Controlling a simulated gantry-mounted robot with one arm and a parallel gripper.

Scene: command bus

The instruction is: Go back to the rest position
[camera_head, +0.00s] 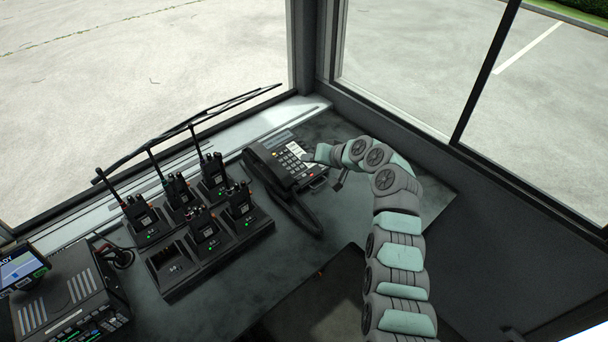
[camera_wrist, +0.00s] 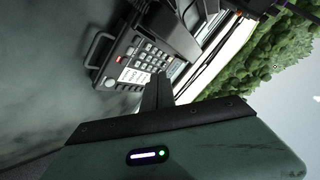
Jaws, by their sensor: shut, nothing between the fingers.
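My gripper (camera_wrist: 157,90) shows in the wrist view as a dark, narrow pair of fingers pressed together, with nothing held. In the head view my gripper (camera_head: 314,157) is at the right side of the black desk phone (camera_head: 285,160), close to its keypad. I cannot tell whether it touches the phone. The phone (camera_wrist: 140,62) also fills the upper middle of the wrist view, with grey keys and a red light. My arm curves up from the lower right. Part of the phone's right side is hidden by my wrist.
A charger dock (camera_head: 245,228) with several upright radios stands left of the phone. A dark curved piece (camera_head: 293,208) lies in front of the phone. A console unit (camera_head: 75,300) is at the lower left. Windows border the back and right. The desk's front middle (camera_head: 255,300) is fairly clear.

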